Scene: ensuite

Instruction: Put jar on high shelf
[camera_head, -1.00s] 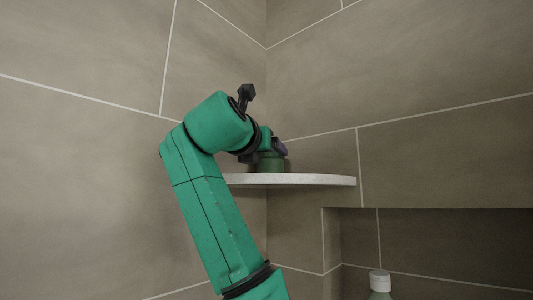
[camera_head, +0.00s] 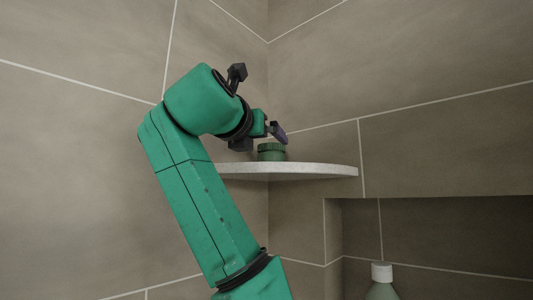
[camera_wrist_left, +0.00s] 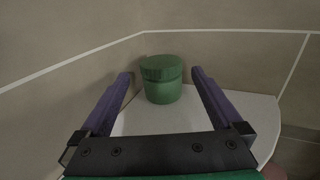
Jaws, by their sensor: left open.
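The green lidded jar (camera_head: 271,152) stands upright on the white corner shelf (camera_head: 300,171) in the head view. In the left wrist view the jar (camera_wrist_left: 162,80) stands on the shelf (camera_wrist_left: 245,104) near the wall corner, beyond the fingertips. My left gripper (camera_head: 277,131) is at the jar, slightly above it in the head view. In the left wrist view its two purple fingers (camera_wrist_left: 160,74) are spread wide and the gap between them is empty, with the jar ahead. The right gripper is not in view.
Tiled walls meet in the corner behind the shelf. Below right is a recessed wall niche (camera_head: 450,235). A bottle with a white cap (camera_head: 381,272) stands at the bottom of the head view. The right part of the shelf is clear.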

